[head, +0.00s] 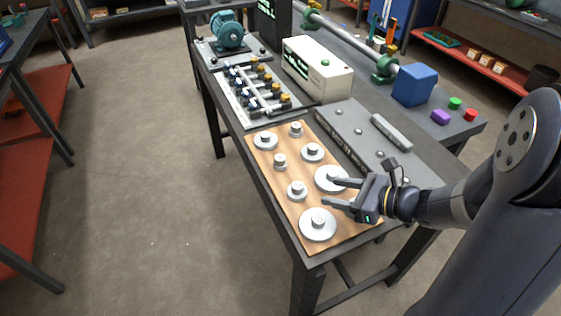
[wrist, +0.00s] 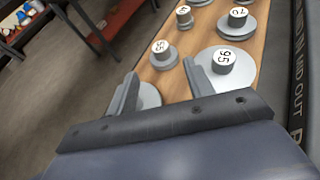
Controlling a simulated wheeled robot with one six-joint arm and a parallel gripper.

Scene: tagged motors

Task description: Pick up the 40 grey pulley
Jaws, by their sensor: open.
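Several round grey pulleys with raised hubs stand on a wooden board (head: 264,171). A small pulley (wrist: 184,17) near the top of the wrist view has a hub label that looks like 40, though it is hard to read. It appears to be the small pulley (head: 280,162) at the board's left edge in the head view. My gripper (head: 329,191) is open and empty over the near part of the board, by the large 95 pulley (wrist: 226,66). Its fingers also show in the wrist view (wrist: 162,76), apart from the small pulley.
A 55 pulley (wrist: 164,56) and a 70 pulley (wrist: 236,25) stand close by. A large pulley (head: 318,225) is at the board's near end, its label hidden in the wrist view. A grey block (head: 350,135) borders the board's right side. The floor left of the table is clear.

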